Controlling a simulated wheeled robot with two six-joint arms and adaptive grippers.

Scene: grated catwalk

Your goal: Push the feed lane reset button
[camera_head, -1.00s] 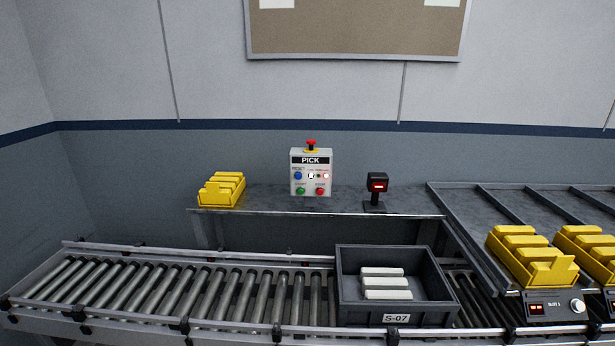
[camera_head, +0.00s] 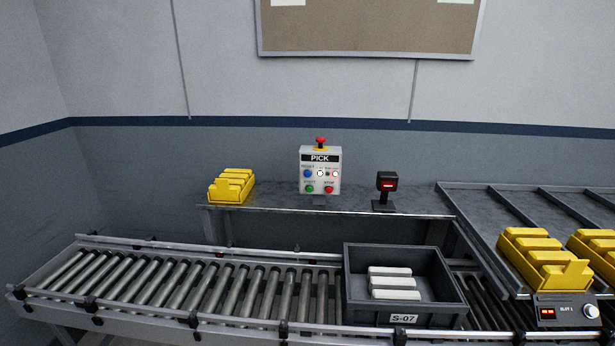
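A white control box (camera_head: 320,171) labelled PICK stands upright on the grey shelf behind the conveyor. A blue button (camera_head: 308,173) sits at its upper left, under small lettering that looks like RESET. A green button (camera_head: 309,189) is at the lower left and a red button (camera_head: 329,189) at the lower right, under STOP. Small indicator lamps (camera_head: 321,173) sit right of the blue button. Neither of my grippers shows in the head view.
The roller conveyor (camera_head: 190,294) runs across the front. A dark tote (camera_head: 404,320) marked S-07 holds white bars (camera_head: 390,282). A black scanner (camera_head: 387,187) stands right of the box. Yellow bins stand on the left shelf (camera_head: 231,186) and right rack (camera_head: 543,258).

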